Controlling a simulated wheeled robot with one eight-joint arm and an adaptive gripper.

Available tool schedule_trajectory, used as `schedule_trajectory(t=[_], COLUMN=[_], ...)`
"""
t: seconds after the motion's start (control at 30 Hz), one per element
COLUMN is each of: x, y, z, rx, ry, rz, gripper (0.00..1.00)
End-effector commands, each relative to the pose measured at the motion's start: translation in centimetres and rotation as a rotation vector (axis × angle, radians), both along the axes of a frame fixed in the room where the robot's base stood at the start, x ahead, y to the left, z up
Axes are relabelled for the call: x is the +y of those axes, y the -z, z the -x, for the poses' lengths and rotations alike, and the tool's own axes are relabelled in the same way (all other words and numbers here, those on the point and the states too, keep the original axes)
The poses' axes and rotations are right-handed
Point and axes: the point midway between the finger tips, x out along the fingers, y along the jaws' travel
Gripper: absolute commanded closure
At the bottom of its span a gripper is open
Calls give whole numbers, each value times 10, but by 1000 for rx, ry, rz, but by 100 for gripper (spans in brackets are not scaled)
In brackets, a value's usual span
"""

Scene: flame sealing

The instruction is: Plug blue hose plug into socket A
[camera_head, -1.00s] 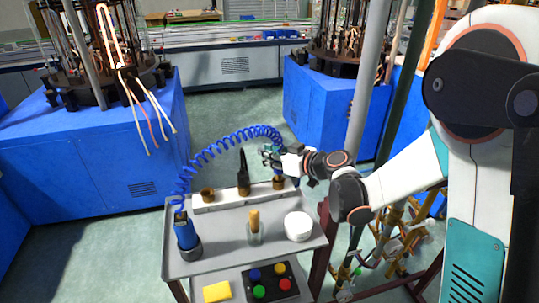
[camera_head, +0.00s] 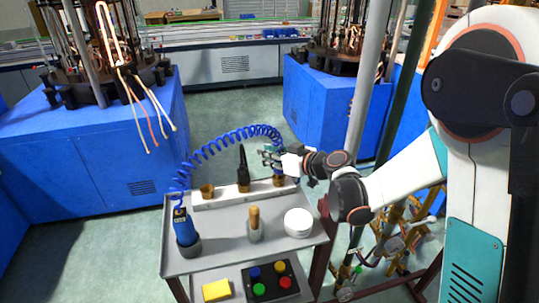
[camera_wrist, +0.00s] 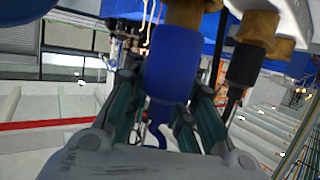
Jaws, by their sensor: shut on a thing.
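My gripper (camera_head: 270,157) is shut on the blue hose plug (camera_wrist: 172,62), which sits between its fingers in the wrist view. A brass socket (camera_wrist: 187,12) lies at the plug's far end, in line with it. I cannot tell whether the plug is inside it or only close. In the head view my gripper is at the right end of the white socket block (camera_head: 225,199), by the right brass socket (camera_head: 279,181). A blue coiled hose (camera_head: 225,138) arches from my gripper to a blue tool (camera_head: 183,226) on the left. No letter on the sockets is readable.
A black plug (camera_head: 243,165) stands in the middle socket, close beside my gripper. The left socket (camera_head: 207,191) looks empty. The grey cart (camera_head: 220,240) also bears a wooden-handled brush (camera_head: 254,217), a white round container (camera_head: 298,223), a yellow sponge (camera_head: 216,291) and a button box (camera_head: 283,269).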

Motion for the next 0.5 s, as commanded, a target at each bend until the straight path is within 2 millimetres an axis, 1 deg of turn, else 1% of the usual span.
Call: schedule_trajectory(t=[0.5], x=[0], y=[8], z=[0], rx=[0], ry=[0], rz=[0], gripper=[100])
